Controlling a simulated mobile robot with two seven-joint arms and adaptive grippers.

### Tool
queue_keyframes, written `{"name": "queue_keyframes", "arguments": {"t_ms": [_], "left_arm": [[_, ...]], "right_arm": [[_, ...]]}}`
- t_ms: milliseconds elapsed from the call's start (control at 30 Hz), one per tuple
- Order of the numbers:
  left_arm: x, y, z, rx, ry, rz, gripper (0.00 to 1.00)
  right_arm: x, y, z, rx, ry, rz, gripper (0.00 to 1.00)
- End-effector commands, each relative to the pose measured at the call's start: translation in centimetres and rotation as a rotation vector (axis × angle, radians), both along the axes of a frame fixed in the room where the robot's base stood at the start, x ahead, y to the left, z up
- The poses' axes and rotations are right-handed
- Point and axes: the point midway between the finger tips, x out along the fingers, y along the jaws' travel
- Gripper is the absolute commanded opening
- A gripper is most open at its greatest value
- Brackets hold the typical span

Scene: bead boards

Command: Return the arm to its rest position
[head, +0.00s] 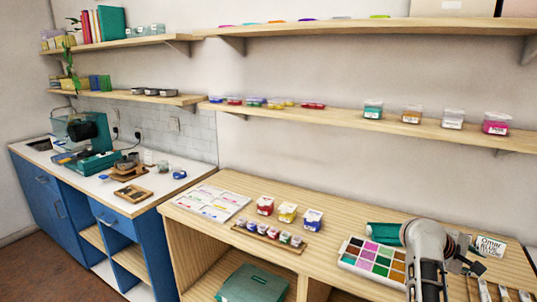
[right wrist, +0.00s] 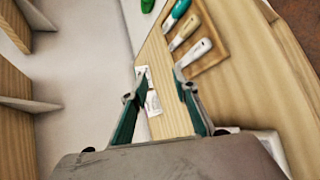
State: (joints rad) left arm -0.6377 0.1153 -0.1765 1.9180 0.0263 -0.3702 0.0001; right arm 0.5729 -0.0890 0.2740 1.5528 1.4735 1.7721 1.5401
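My right arm reaches in from the bottom right of the head view, and its gripper (head: 462,258) is above the wooden worktop (head: 335,240), near its right end. In the right wrist view the two fingers of the right gripper (right wrist: 159,76) are apart with nothing held between them. A white card (right wrist: 151,92) lies on the wood beyond the fingers. It appears to be the card with handwriting (head: 490,246) beside the gripper in the head view. My left arm and gripper are not in view.
A paint palette (head: 371,259) and green item (head: 383,232) are left of my right arm. Handled tools (right wrist: 198,52) lie on a wooden tray (right wrist: 212,57) near the gripper. A shelf (head: 400,124) with labelled tubs runs above. The worktop's middle holds small jars (head: 287,213).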

Motion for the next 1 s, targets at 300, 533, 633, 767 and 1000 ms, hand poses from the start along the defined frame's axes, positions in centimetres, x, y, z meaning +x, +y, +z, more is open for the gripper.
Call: {"name": "queue_keyframes", "arguments": {"t_ms": [300, 533, 633, 767, 1000], "left_arm": [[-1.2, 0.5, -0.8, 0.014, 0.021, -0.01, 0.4], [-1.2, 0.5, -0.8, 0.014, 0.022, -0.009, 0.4], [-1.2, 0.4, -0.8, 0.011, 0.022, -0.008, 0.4], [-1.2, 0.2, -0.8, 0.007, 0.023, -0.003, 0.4], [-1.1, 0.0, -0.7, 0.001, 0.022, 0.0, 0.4]], "right_arm": [[-3.0, 1.3, 6.7, -1.06, 0.996, 0.353, 0.29], [-1.7, 14.0, 2.9, -1.814, 1.785, 0.477, 0.29], [-2.3, 19.4, -1.4, -2.116, 2.066, 0.465, 0.29], [-4.6, 25.1, -7.9, 2.042, -1.936, -0.317, 0.29], [-13.0, 32.1, -20.3, 1.605, -1.343, 0.002, 0.29]]}}
